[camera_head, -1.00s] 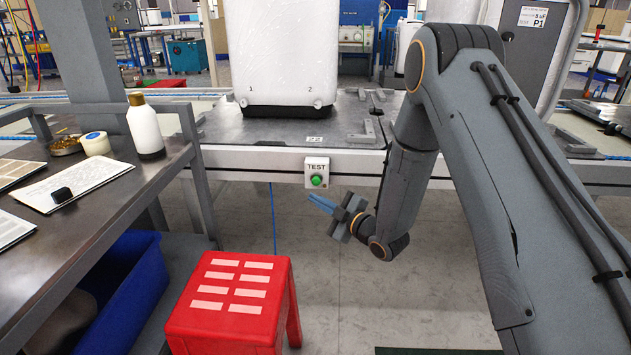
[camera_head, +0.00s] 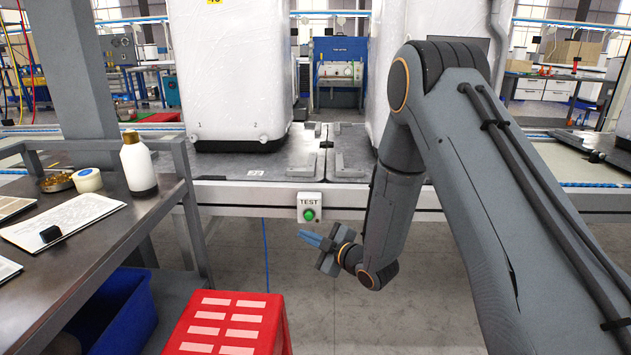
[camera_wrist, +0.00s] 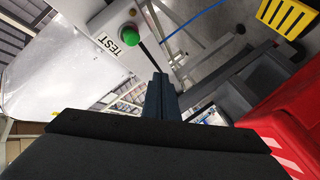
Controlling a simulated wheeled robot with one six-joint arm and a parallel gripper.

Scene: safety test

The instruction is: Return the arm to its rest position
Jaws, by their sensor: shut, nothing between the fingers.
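My gripper (camera_head: 314,240) has blue fingers and points left, just below the green button of the TEST box (camera_head: 309,208) in the head view. The fingers are together and hold nothing. In the wrist view the closed fingers (camera_wrist: 160,96) stand at the middle, with the green TEST button (camera_wrist: 129,35) above and left of them. The fingers look apart from the button; the exact gap cannot be told. My arm reaches down from the right side of the head view, bent at the elbow.
A red stool (camera_head: 228,322) stands below and left of my gripper. A dark workbench (camera_head: 110,228) with a white bottle (camera_head: 138,165) is at left. A conveyor edge (camera_head: 240,193) carries a wrapped white unit (camera_head: 228,70). The floor below my gripper is clear.

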